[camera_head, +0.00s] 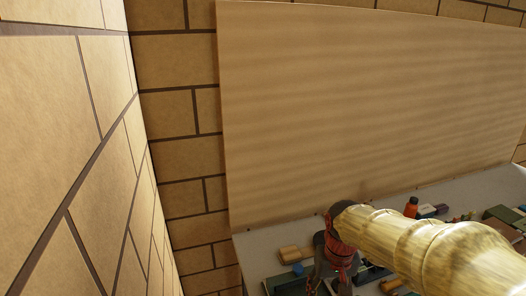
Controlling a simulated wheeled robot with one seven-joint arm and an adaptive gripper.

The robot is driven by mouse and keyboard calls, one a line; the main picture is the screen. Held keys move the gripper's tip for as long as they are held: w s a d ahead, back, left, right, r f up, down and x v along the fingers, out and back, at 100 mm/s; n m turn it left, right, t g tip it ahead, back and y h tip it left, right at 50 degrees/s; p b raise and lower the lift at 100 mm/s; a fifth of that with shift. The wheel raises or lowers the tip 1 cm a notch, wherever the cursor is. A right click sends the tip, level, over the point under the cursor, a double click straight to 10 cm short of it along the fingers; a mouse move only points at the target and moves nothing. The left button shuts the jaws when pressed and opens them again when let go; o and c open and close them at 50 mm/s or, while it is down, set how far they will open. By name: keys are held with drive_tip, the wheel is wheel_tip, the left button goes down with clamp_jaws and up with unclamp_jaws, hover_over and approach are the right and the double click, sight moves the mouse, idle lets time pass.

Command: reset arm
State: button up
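My arm (440,250), gold and marbled, reaches in from the lower right above a light table. My gripper (334,278), dark with red parts, hangs at its end over the cluttered table near the bottom edge. Its fingers are small and partly lost against the things behind, so I cannot tell whether they are open or shut, or whether they hold anything.
The light table (258,247) stands against a large wooden panel (370,100). A wooden block (296,253), a blue item (298,269), an orange bottle (411,207) and a dark green box (503,214) are on it. A brick wall (75,150) is close on the left.

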drive_tip(key=s+d+r+t+b, duration=0.1)
drive_tip(key=s+t+b, duration=0.1)
drive_tip(key=s, duration=0.6)
drive_tip(key=s+d+r+t+b, duration=0.1)
drive_tip(key=s+t+b, duration=0.1)
drive_tip(key=s, duration=0.6)
drive_tip(key=shift+s+d+r+t+b, duration=0.3)
drive_tip(key=shift+s+r+b, duration=0.05)
drive_tip(key=shift+b, duration=0.45)
